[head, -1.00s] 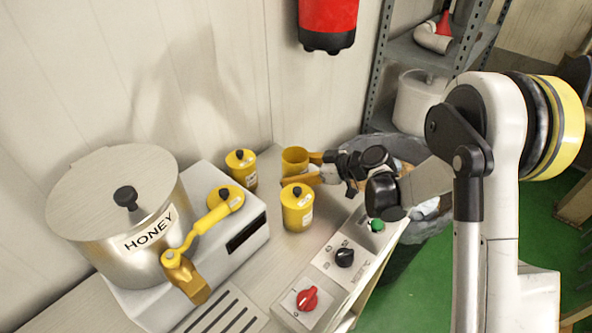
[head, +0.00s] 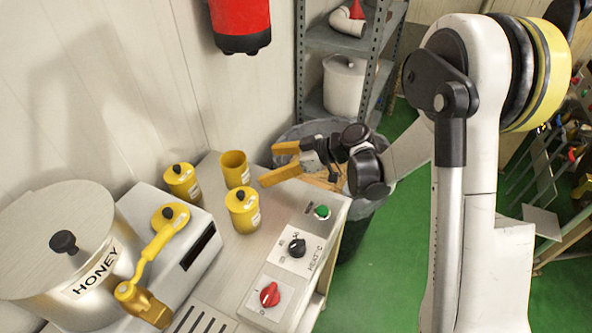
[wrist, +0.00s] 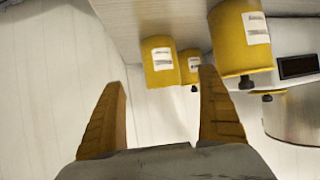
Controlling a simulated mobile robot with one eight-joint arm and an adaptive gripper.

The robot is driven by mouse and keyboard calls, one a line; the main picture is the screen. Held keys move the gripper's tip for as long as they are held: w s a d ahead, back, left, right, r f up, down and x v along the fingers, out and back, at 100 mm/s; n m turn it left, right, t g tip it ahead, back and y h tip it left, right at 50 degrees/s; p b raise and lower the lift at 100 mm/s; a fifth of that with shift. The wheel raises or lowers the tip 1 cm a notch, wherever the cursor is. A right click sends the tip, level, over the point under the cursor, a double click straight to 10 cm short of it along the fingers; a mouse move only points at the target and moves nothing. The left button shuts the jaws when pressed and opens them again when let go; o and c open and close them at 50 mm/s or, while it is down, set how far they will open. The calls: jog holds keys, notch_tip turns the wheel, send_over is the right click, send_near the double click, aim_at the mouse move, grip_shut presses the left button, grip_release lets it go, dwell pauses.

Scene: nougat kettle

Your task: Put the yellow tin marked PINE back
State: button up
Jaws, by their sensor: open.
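Three yellow tins with white labels stand on the worktop. An open-topped tin (head: 235,170) is at the back right, a lidded tin (head: 182,183) is to its left, and another lidded tin (head: 243,212) stands in front. The label lettering is too small to read, so I cannot tell which is PINE. My gripper (head: 268,166) is open and empty, just right of the open-topped tin and apart from it. The wrist view is upside down; it shows the open-topped tin (wrist: 160,66) beyond the fingers and the front lidded tin (wrist: 240,42) larger at right.
A steel HONEY pot (head: 62,245) and a yellow-handled lever (head: 158,240) are at left. Red (head: 270,294) and black (head: 297,247) knobs and a green button (head: 322,211) line the front panel. A lined bin (head: 300,132) and a shelf rack (head: 335,40) stand behind my gripper.

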jog(key=s+d+r+m+t+h, duration=0.1)
jog(key=s+d+r+m+h, duration=0.3)
jog(key=s+d, duration=0.2)
jog(key=s+d+r+m+t+h, duration=0.1)
jog(key=s+d+r+m+h, duration=0.2)
jog(key=s+d, duration=0.4)
jog(key=s+d+r+m+t+h, duration=0.1)
jog(key=s+d+r+m+h, duration=0.3)
jog(key=s+d+m, duration=0.3)
jog(key=s, duration=0.3)
jog(key=shift+s+d+r+h, duration=0.25)
jog(key=shift+s+r+h, duration=0.05)
jog(key=shift+r, duration=0.1)
